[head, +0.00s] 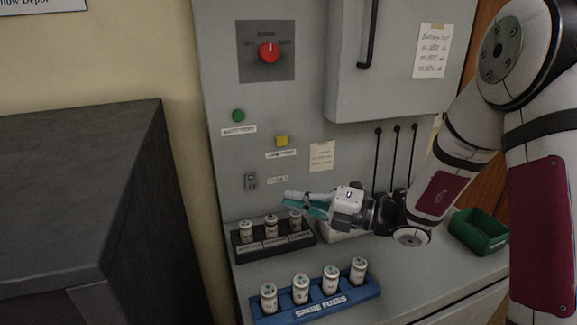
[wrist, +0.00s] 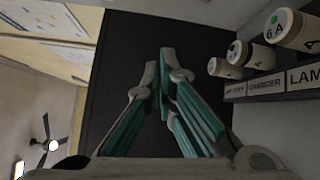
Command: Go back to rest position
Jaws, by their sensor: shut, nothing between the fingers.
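My gripper (head: 285,202) is shut and empty. In the head view it points left, in front of the grey console panel and just above the black fuse holder (head: 275,245). In the wrist view its teal fingers (wrist: 165,85) meet at the tips with nothing between them. The black holder carries fuses in labelled slots. These fuses (wrist: 285,26) also show at the right of the wrist view, apart from the fingers. My arm reaches in from the right and hides part of the counter and a pale bin behind the gripper.
A blue spare-fuse rack (head: 318,308) with several fuses stands at the counter's front. A green bin (head: 478,232) is at the right. The panel has a red knob (head: 269,52), a green button (head: 238,116), a yellow button (head: 281,141) and a small switch (head: 251,181). A dark cabinet (head: 80,190) stands left.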

